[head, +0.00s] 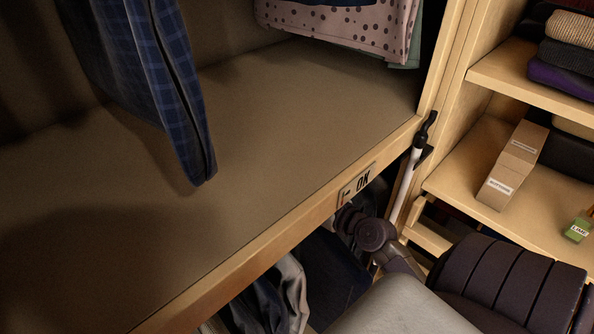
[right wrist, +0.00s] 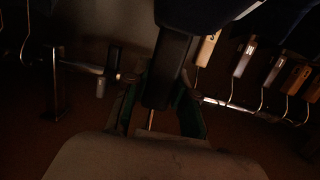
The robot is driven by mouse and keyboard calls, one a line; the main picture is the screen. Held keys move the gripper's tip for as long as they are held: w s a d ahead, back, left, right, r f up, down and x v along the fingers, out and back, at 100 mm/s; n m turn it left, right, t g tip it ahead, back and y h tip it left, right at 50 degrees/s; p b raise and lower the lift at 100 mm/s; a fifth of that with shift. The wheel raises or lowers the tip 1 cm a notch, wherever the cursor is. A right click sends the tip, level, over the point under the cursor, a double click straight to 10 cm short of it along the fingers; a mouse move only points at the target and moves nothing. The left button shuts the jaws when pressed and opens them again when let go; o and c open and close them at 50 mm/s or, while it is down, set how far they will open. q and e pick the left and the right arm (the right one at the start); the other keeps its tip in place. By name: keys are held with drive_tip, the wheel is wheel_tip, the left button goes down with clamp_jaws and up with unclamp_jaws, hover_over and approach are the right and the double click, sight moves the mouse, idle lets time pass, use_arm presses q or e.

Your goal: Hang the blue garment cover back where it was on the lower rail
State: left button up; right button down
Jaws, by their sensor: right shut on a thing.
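In the right wrist view my right gripper (right wrist: 166,92) is shut on a dark hanger block (right wrist: 168,65), with dark blue cloth (right wrist: 195,12) at its far end. This looks like the blue garment cover. A thin, light hook piece (right wrist: 150,121) shows between the fingers. The metal lower rail (right wrist: 232,104) passes close by; I cannot tell whether the hook is on it. In the head view a dark navy cloth (head: 335,278) hangs below the shelf edge beside my right arm, whose gripper is hidden there. My left gripper is not in view.
Several light hanger blocks (right wrist: 245,57) hang along the rail at right in the wrist view. In the head view, a blue plaid garment (head: 165,95) hangs above the wide shelf (head: 260,140). A white rod (head: 407,180) stands by the post. Grey clothes (head: 291,295) hang below.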

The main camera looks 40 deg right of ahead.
drive_tip(key=shift+s+r, duration=0.1)
drive_tip(key=shift+r, duration=0.1)
drive_tip(key=shift+x, duration=0.9)
drive_tip(key=w, duration=0.4)
drive_tip(key=shift+a+r+p, duration=0.15)
drive_tip(key=shift+r+p, duration=0.1)
drive_tip(key=shift+p, duration=0.1)
drive_tip(key=x, duration=0.3)
drive_tip(key=shift+w+r, duration=0.2)
drive_tip(key=shift+r, duration=0.05)
drive_tip(key=shift+w+a+f+b, duration=0.1)
drive_tip(key=shift+w+f+b, duration=0.5)
drive_tip(key=shift+w, duration=0.25)
drive_tip(key=shift+w+a+f+b, duration=0.1)
drive_tip(key=shift+w+f+b, duration=0.35)
drive_tip(key=shift+w+b, duration=0.3)
drive_tip(key=shift+w+f+b, duration=0.5)
drive_tip(key=shift+w+f, duration=0.05)
drive_tip(key=shift+w, duration=0.35)
drive_tip(key=shift+f, duration=0.25)
drive_tip(key=c, duration=0.9)
unclamp_jaws()
